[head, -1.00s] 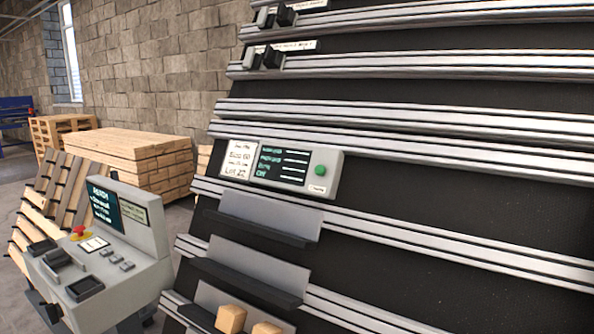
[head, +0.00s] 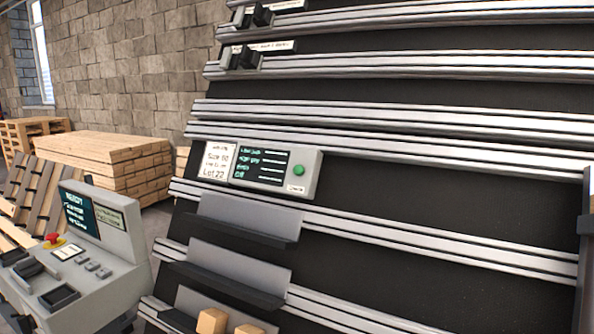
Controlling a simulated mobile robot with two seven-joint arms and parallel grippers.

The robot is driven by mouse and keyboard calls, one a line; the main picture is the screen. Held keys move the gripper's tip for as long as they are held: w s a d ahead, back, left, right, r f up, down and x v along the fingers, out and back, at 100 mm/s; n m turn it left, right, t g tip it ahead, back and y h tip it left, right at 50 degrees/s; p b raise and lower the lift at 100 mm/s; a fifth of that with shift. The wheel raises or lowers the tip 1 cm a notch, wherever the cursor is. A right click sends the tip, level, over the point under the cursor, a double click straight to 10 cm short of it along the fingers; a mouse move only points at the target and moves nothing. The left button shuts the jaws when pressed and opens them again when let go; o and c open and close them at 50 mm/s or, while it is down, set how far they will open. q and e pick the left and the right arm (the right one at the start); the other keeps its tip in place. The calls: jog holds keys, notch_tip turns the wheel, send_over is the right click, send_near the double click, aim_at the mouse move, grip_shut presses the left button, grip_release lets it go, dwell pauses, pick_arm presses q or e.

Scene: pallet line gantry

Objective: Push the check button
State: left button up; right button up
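A green round button (head: 299,170) sits at the right end of a grey panel box (head: 311,160) mounted on the black, railed gantry face. A small label lies under the button, too small to read surely. The box also carries a dark screen (head: 262,166) with light text, and a white card (head: 216,160) reading "Lot 22" at its left. Whether this green button is the check button I cannot tell from the label. Neither of my grippers shows in the head view.
A grey console (head: 95,250) with a screen and a red stop button (head: 53,238) stands at lower left. Grey shelves (head: 240,222) with wooden blocks (head: 211,321) sit below the panel. Stacked timber (head: 110,165) lies behind. A dark upright (head: 585,250) stands at the right edge.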

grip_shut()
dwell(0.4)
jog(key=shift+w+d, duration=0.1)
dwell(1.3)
